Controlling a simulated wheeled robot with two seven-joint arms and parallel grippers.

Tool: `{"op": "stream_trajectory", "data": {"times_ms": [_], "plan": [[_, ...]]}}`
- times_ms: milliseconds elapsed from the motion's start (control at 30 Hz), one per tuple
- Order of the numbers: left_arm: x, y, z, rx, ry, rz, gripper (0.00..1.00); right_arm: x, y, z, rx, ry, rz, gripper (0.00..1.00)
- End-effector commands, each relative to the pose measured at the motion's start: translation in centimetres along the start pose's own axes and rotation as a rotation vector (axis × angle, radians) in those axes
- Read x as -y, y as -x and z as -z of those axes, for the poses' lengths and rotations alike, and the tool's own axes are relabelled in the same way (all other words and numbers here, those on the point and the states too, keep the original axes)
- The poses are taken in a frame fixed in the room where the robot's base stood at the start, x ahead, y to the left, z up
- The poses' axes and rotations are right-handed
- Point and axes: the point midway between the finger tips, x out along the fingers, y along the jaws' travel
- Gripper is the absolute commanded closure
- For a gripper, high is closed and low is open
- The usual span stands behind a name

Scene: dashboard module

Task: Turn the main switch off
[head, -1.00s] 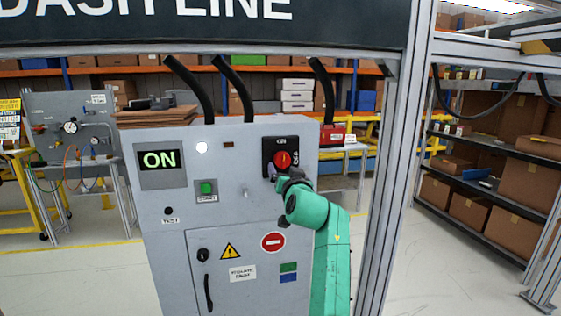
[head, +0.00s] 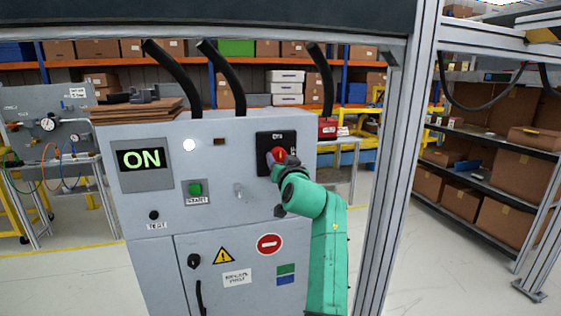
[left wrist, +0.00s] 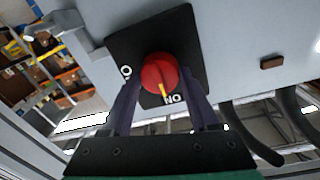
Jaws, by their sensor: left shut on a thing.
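The main switch is a red rotary knob (head: 278,155) on a black plate (head: 263,143) at the cabinet's upper right. In the left wrist view the knob (left wrist: 158,72) sits between my two fingers, and its yellow mark points at the ON label (left wrist: 172,99). Another label, partly hidden by a finger, is at the left of the plate. My left gripper (head: 274,164) is shut on the knob and covers part of it in the head view. The display (head: 142,158) reads ON in green. My right gripper is not in view.
The grey cabinet (head: 225,219) also has a green start button (head: 195,189), a lit white lamp (head: 190,145) and a small lever (head: 239,191). A metal frame post (head: 394,190) stands right of my arm. Black cables (head: 322,80) rise from the cabinet top.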

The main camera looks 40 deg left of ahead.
Motion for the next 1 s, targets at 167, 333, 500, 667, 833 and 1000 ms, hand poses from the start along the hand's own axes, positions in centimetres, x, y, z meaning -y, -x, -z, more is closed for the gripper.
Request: {"op": "stream_trajectory", "data": {"times_ms": [167,333,500,667,833,1000], "plan": [[0.1,-0.1,-0.1,0.005,-0.027,0.0,0.95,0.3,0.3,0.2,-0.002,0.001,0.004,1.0],[0.1,-0.1,0.1,0.01,-0.093,-0.001,0.95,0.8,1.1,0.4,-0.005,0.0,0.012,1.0],[0.2,-0.1,0.2,0.019,-0.21,-0.002,0.95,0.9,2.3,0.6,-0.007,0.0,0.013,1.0],[0.3,-0.1,0.3,0.029,-0.351,-0.005,0.95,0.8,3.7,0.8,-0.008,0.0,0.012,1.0],[0.4,-0.1,0.4,0.04,-0.514,-0.008,0.95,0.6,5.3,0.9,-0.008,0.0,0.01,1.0],[0.4,-0.1,0.4,0.052,-0.675,-0.011,0.95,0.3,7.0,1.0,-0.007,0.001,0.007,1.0]]}}
